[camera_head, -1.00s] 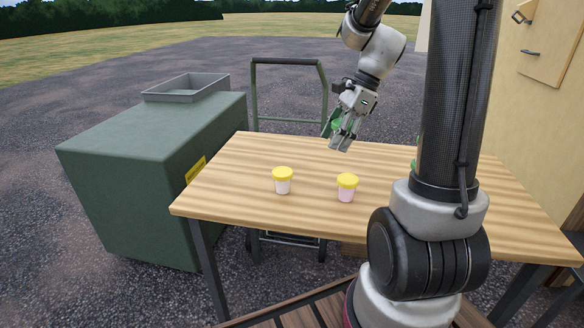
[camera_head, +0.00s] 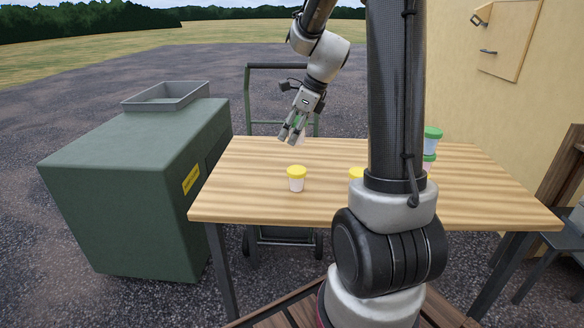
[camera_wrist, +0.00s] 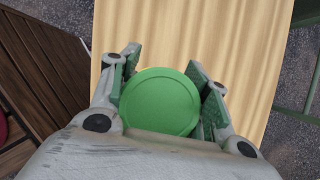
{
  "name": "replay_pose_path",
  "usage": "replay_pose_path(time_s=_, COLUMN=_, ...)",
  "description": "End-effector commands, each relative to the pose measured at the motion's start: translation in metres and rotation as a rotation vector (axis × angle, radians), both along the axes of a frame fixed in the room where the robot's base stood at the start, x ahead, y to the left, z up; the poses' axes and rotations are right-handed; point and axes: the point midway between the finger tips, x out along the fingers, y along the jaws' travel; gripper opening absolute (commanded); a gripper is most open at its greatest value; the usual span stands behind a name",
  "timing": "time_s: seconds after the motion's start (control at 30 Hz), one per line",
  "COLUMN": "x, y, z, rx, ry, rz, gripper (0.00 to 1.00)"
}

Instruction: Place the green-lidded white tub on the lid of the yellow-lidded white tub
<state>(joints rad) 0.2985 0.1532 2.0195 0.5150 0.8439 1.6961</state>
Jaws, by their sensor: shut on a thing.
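My gripper (camera_head: 291,136) is shut on the green-lidded tub, raised above the table's back left part. The tub's round green lid (camera_wrist: 160,102) fills the space between the fingers in the wrist view; its body is hidden beneath the lid. A yellow-lidded white tub (camera_head: 297,180) stands upright on the table, in front of my gripper and apart from it. A second yellow-lidded tub (camera_head: 356,173) stands to its right, mostly hidden behind my arm; its body looked pinkish earlier.
At the right of the wooden table (camera_head: 245,205), a green-lidded pale blue tub (camera_head: 431,144) appears stacked on a pinkish tub (camera_head: 428,164), partly hidden by my arm. A green cabinet with a grey tray (camera_head: 165,97) stands left. A trolley (camera_head: 248,95) stands behind the table.

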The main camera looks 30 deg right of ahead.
Motion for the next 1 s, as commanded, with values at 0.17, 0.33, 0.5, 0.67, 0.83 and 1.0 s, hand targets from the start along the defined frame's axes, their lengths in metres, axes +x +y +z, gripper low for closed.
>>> replay_pose_path(time_s=0.17, x=-0.001, y=0.000, z=-0.037, rx=0.002, ry=0.007, rz=-0.004, gripper=0.23)
replay_pose_path(time_s=0.33, x=-0.001, y=0.000, z=-0.053, rx=0.002, ry=0.004, rz=-0.002, gripper=0.23)
replay_pose_path(time_s=0.5, x=-0.001, y=0.000, z=-0.075, rx=0.003, ry=0.006, rz=-0.002, gripper=0.23)
replay_pose_path(time_s=0.67, x=-0.001, y=0.000, z=-0.090, rx=0.001, ry=0.003, rz=-0.002, gripper=0.23)
replay_pose_path(time_s=0.83, x=-0.001, y=0.000, z=-0.089, rx=0.000, ry=0.002, rz=-0.001, gripper=0.23)
replay_pose_path(time_s=1.0, x=-0.001, y=0.000, z=-0.092, rx=0.000, ry=0.003, rz=0.000, gripper=0.54)
